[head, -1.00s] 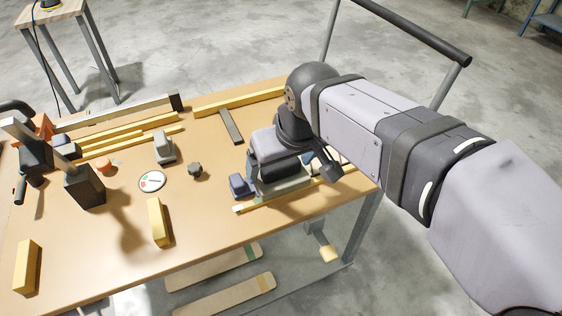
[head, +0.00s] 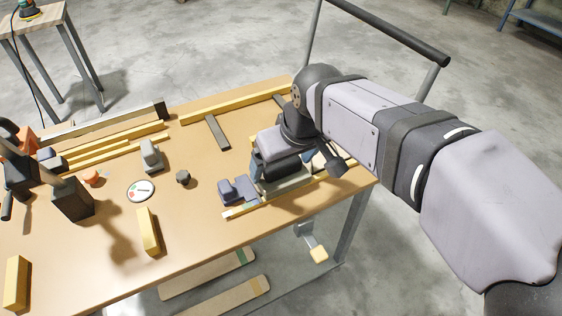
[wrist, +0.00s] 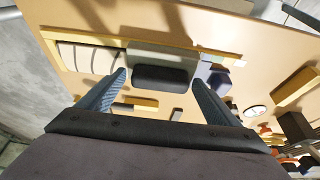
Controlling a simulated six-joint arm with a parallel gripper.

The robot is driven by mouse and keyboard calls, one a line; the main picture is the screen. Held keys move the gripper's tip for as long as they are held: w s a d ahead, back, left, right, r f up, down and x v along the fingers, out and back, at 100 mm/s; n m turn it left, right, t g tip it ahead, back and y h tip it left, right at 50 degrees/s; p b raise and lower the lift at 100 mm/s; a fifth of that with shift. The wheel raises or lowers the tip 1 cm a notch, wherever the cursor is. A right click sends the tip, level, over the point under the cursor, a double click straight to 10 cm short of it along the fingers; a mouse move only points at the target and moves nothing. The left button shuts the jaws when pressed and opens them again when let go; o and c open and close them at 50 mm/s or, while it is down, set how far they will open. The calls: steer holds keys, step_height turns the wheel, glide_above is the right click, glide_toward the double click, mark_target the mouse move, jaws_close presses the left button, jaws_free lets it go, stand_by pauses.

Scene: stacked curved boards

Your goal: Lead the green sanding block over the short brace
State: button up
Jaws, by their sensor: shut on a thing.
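The green sanding block (wrist: 165,57) is a grey-green slab with a dark rounded grip (wrist: 160,77). In the wrist view my gripper (wrist: 160,78) has one finger on each side of that grip and is shut on it. In the head view my gripper (head: 282,172) partly hides the green sanding block (head: 290,184), which is low at the front right of the bench. Cream curved boards (wrist: 88,57) lie beside the block in the wrist view. A yellow strip (head: 237,211) runs along the bench's front side by the block. I cannot tell which piece is the short brace.
A blue-grey clamp-like piece (head: 237,189) stands close left of my gripper. A dark bar (head: 217,132) and yellow strips (head: 230,106) lie behind. A dark knob (head: 183,177) and a round dial (head: 141,190) lie left. The bench's front and right edges are near.

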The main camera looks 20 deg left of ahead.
mark_target(298, 159)
steer(key=shift+w+d+f+p, duration=0.1)
steer(key=shift+w+d+p, duration=0.2)
steer(key=shift+w+d, duration=0.65)
steer(key=shift+w+d+f, duration=0.1)
steer(key=shift+w+d, duration=0.05)
steer(key=shift+d, duration=0.1)
steer(key=shift+w+d+p, duration=0.6)
steer(key=shift+w+d, duration=0.5)
steer(key=shift+d, duration=0.1)
steer(key=shift+w+d+r+p, duration=0.25)
steer(key=shift+w+d+p, duration=0.35)
steer(key=shift+w+d, duration=0.55)
steer(key=shift+w+a, duration=0.1)
steer(key=shift+w, duration=0.05)
